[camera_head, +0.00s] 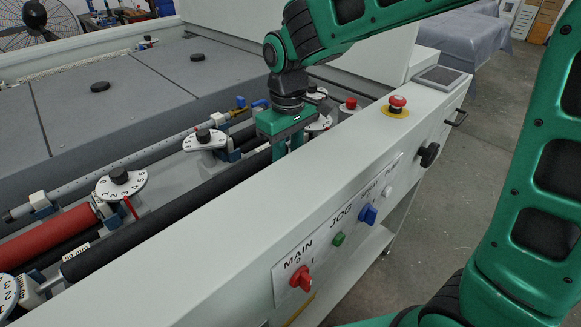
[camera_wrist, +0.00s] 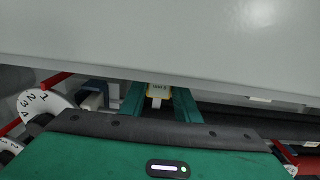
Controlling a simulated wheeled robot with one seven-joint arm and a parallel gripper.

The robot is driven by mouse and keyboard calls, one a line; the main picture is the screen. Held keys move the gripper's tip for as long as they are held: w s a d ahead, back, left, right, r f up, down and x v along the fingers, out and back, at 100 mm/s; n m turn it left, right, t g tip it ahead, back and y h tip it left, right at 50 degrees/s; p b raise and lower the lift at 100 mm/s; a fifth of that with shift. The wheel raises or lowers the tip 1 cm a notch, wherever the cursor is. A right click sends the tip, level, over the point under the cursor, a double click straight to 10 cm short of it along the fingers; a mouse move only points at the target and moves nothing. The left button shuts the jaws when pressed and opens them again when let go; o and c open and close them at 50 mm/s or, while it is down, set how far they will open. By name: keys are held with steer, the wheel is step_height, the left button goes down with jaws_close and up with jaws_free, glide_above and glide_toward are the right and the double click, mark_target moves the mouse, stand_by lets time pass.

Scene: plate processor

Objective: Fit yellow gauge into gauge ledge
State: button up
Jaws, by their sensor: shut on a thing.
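My gripper (camera_head: 288,146) reaches down, fingers lowest, into the roller trough just behind the white front panel. In the wrist view its two green fingers (camera_wrist: 159,104) stand on either side of the yellow gauge (camera_wrist: 159,90), which has a small label and a pale lower part. The gripper is shut on this gauge. The panel's edge cuts off the gauge's far end in the wrist view. In the head view the gauge is hidden by the gripper and panel. I cannot make out the gauge ledge in either view.
The white front panel (camera_head: 210,272) with knobs and a red emergency button (camera_head: 397,103) runs close along the fingers. A black roller (camera_head: 160,228), a red roller (camera_head: 48,236) and numbered dials (camera_head: 121,184) fill the trough. The grey bed (camera_head: 110,115) behind is mostly clear.

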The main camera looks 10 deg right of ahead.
steer(key=shift+f, duration=0.7)
steer(key=shift+f, duration=0.25)
steer(key=o, duration=1.2)
steer(key=shift+c, duration=0.2)
step_height(320, 180, up, 12)
steer(key=shift+r, duration=0.25)
